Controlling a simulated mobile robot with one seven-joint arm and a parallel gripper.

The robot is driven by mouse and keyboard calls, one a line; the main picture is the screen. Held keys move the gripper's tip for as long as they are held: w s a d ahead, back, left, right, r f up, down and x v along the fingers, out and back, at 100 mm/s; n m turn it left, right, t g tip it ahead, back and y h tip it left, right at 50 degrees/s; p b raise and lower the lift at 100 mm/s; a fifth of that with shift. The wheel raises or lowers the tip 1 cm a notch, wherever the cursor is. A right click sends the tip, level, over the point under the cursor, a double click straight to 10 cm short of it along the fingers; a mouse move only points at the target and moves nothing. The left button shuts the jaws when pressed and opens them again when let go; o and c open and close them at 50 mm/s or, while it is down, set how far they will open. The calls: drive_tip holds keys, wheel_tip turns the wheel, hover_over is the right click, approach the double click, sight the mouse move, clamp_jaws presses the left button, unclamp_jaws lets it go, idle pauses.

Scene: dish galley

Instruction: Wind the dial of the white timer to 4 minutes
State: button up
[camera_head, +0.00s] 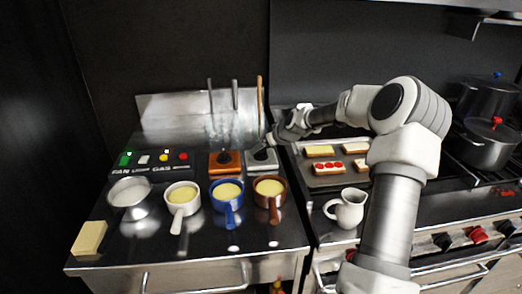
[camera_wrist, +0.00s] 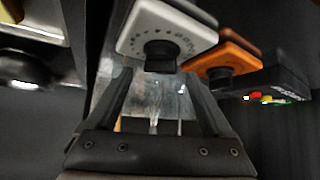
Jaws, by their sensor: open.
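The white timer (camera_head: 262,160) stands at the back right of the left counter, just right of an orange timer (camera_head: 224,164). In the wrist view the white timer (camera_wrist: 168,28) shows its pale face with a ring of small dark marks and a black dial (camera_wrist: 160,52). The marks are too small to read, so I cannot tell the setting. My gripper (camera_wrist: 158,78) is open, its two fingers to either side of the dial's line, close to it. I see no finger touching the dial. The orange timer (camera_wrist: 222,62) is beside it.
Several handled pots, among them a blue pot (camera_head: 227,194) and a brown pot (camera_head: 269,192), stand in front of the timers. A utensil holder (camera_head: 221,128) is behind. A tray (camera_head: 325,180) of toasts and a white jug (camera_head: 347,208) are to the right.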

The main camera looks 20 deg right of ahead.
sight(261, 152)
drive_tip(key=shift+x, duration=1.8)
drive_tip(key=c, duration=1.3)
